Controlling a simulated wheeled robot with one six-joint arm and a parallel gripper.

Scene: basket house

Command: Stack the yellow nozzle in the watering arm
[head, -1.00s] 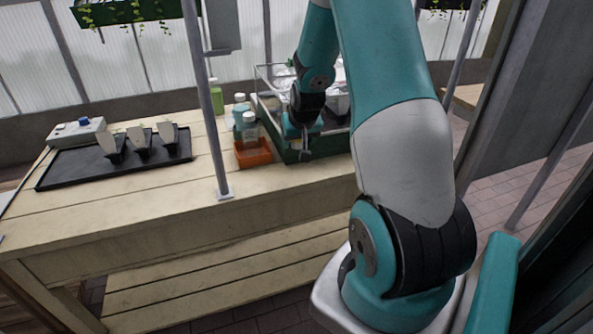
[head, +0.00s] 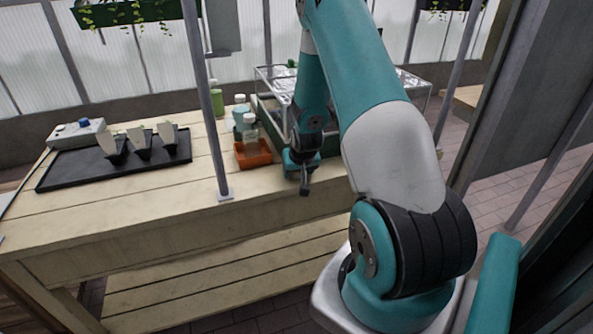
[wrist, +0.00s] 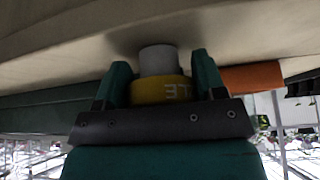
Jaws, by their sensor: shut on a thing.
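In the head view my gripper (head: 303,184) is low over the front part of the wooden table, just right of the orange tray. The nozzle cannot be made out there. The grey end faces the pale tabletop in the wrist view; I cannot tell whether it touches. I cannot make out a watering arm in either view.
The orange tray (head: 243,160) holds bottles, beside a glass-walled case (head: 273,112) with a green base. A metal post (head: 211,125) rises from the table (head: 130,222). A black tray (head: 75,174) with several pots is at left. The table's front middle is clear.

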